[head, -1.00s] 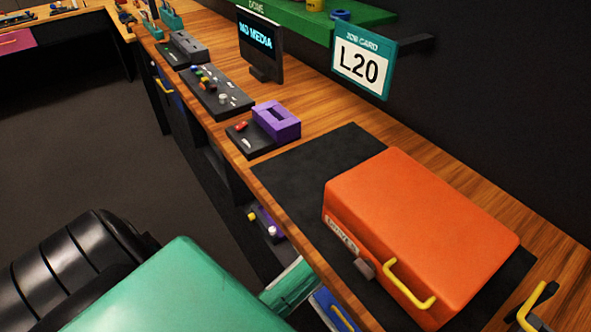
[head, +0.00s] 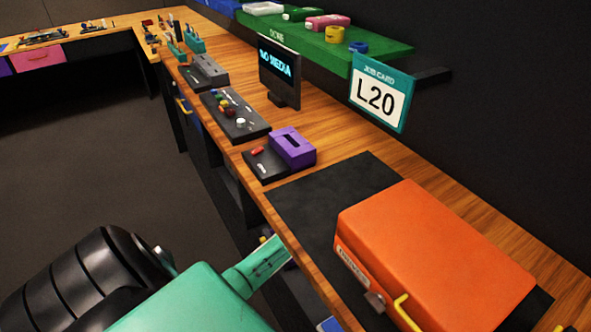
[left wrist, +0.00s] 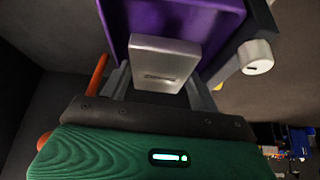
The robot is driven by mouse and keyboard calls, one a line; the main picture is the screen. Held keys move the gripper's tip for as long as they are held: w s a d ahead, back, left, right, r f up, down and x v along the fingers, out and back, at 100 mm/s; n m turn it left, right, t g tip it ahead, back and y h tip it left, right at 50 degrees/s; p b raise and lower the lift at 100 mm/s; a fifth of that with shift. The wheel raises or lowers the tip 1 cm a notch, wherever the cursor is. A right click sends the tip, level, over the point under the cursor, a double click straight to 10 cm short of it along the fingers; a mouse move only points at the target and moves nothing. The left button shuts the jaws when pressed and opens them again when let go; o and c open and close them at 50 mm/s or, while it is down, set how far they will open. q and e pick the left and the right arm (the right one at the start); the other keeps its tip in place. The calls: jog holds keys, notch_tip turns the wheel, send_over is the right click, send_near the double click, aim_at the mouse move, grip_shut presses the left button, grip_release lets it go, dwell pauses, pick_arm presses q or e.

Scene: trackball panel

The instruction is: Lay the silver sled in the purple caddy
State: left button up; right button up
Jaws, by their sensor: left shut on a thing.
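The silver sled (left wrist: 163,62) is a small block with a dark label, seen in the left wrist view. My left gripper (left wrist: 158,88) is shut on it, with a grey finger on each side. A purple tray-like thing (left wrist: 185,18), which looks like the caddy, lies just beyond the sled. The sled overlaps its edge in the picture; I cannot tell whether they touch. In the head view my left gripper is hidden beyond my teal arm, near the bench's front edge. My right gripper is out of view.
A white knob (left wrist: 256,57) on a dark part sits right of the purple thing. On the bench (head: 331,133) stand a purple slotted box (head: 293,147), a knob panel (head: 237,116), a screen (head: 280,78) and an orange case (head: 430,250) on a black mat (head: 310,200).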

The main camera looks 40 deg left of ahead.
pick_arm(q)
notch_tip(320, 180, down, 2)
jog(key=shift+f, duration=0.65)
jog(key=o, duration=1)
jog(key=shift+o, duration=0.2)
jog(key=v, duration=0.5)
jog(key=shift+d+r, duration=0.15)
jog(key=shift+r, duration=0.1)
jog(key=d, duration=0.2)
jog(key=s+d, duration=0.1)
jog(key=d, duration=0.1)
jog(key=s+d, duration=0.1)
jog(key=d, duration=0.1)
jog(key=shift+s+f, duration=0.1)
jog(key=shift+f, duration=0.05)
jog(key=d, duration=0.2)
jog(key=s+d, duration=0.1)
jog(key=d, duration=0.1)
jog(key=shift+s, duration=0.25)
jog(key=shift+s+d, duration=0.15)
jog(key=shift+d, duration=0.35)
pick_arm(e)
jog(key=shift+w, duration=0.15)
